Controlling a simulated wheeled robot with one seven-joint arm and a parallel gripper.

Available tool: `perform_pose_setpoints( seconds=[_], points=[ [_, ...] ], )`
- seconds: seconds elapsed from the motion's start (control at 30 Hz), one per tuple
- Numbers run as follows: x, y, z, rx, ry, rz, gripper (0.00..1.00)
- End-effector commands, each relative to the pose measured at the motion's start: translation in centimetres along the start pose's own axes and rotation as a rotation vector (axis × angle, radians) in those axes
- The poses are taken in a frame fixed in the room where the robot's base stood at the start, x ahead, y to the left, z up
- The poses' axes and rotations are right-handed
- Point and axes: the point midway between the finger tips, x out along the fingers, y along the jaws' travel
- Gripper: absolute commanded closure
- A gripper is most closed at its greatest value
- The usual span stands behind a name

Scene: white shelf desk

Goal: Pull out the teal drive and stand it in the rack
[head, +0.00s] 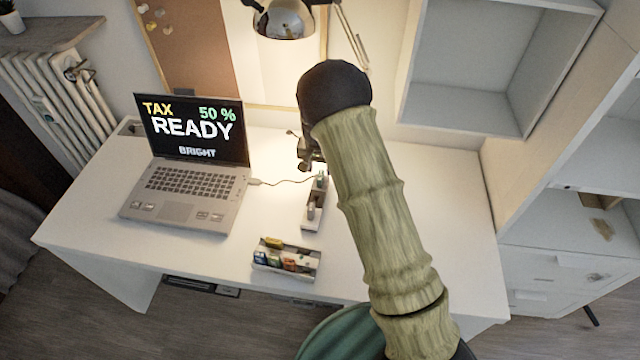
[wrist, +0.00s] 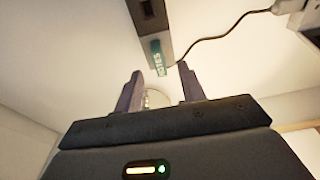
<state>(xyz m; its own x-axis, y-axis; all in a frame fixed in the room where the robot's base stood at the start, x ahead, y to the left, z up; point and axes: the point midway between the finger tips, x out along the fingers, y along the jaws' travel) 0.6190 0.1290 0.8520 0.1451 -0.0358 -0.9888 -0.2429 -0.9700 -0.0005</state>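The teal drive (wrist: 158,58) stands at one end of a grey hub (wrist: 150,20) in the wrist view, with pale lettering on it. In the head view the teal drive (head: 320,181) is small, at the far end of the hub (head: 307,221). My gripper (wrist: 160,69) is open and empty; the drive shows ahead of its fingertips, between them, and I see no contact. In the head view my gripper (head: 306,152) is dark, beyond the hub, partly hidden by my arm. The rack (head: 298,274) is a grey tray near the desk's front edge, holding several coloured drives.
An open laptop (head: 190,190) stands on the left of the desk, its screen reading "TAX 50 % READY". A cable (head: 285,182) runs from it to the hub. A lamp (head: 285,20) hangs behind. A wall shelf (head: 475,120) is at the right. The desk right of my arm is clear.

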Motion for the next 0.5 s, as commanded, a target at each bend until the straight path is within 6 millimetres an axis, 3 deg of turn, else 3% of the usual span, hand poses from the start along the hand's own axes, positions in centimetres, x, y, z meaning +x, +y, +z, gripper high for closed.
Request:
perform_pose_setpoints(
  seconds=[0.23,0.5],
  points=[
    [0.9,0.1,-0.1,0.0,-0.001,0.001,0.6],
    [4.5,0.2,-0.2,0.001,-0.002,0.002,0.6]
  ],
)
